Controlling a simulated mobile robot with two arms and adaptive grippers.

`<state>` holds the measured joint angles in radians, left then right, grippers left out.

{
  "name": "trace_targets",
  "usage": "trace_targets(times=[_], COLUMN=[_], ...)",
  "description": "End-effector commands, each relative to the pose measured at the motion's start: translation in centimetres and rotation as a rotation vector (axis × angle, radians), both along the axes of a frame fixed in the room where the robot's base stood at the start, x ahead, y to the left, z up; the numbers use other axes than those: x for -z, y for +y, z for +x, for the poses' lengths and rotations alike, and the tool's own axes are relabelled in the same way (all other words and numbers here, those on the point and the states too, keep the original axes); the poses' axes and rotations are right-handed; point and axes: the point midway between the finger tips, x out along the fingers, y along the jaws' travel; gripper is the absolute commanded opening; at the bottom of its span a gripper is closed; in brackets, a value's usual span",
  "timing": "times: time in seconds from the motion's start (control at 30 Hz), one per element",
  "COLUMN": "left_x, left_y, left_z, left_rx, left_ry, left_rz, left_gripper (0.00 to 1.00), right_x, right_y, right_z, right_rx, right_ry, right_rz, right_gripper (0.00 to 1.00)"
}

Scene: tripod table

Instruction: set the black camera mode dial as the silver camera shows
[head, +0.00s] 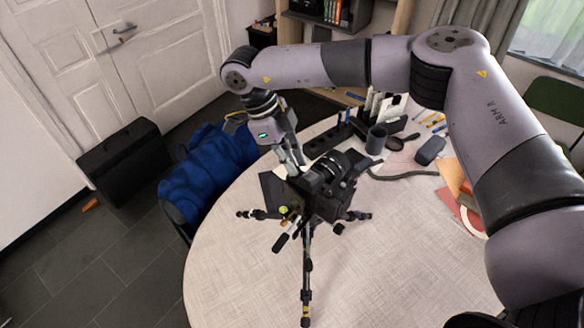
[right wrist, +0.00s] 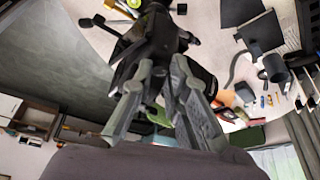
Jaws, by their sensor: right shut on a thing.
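The black camera (head: 330,186) stands on a small tripod (head: 306,270) on the round table, its lens pointing up and right in the head view. A dark flap or screen (head: 271,192) sticks out at its left. My right gripper (head: 292,170) reaches down to the top left of the camera, its fingers close together on the mode dial. The dial itself is hidden at the fingertips. In the right wrist view the fingers (right wrist: 162,72) frame the dark camera body (right wrist: 154,45). I cannot make out a silver camera. My left gripper is not in view.
The pale round table (head: 390,270) is clear at the front. A strap (head: 405,175), pens and papers lie at the right. A blue cloth-covered chair (head: 208,170) is at the left.

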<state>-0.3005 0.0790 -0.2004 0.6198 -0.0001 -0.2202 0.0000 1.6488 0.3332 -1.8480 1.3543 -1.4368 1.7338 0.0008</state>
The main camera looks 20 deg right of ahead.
Motion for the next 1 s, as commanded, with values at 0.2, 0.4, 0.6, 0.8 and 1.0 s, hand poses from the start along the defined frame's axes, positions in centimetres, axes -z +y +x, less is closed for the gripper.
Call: trace_targets(times=[0.2,0.4,0.6,0.8,1.0], left_x=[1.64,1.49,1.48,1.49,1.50], left_y=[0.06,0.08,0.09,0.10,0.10], left_z=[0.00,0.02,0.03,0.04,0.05], left_rx=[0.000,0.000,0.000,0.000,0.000], left_ry=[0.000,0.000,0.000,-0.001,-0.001], left_rz=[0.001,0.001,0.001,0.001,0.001], left_gripper=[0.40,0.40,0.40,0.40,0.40], right_x=[0.04,-0.14,-0.14,-0.08,-0.04], right_y=[0.04,0.03,0.03,0.04,0.05], right_z=[-0.01,-0.03,-0.02,-0.04,-0.09], right_rx=[-0.109,-0.114,-0.113,-0.112,-0.113], right_ry=[-0.003,-0.003,-0.004,-0.003,-0.001], right_rz=[0.001,0.000,0.000,0.000,0.000], right_gripper=[0.00,0.00,0.21,0.35,0.35])
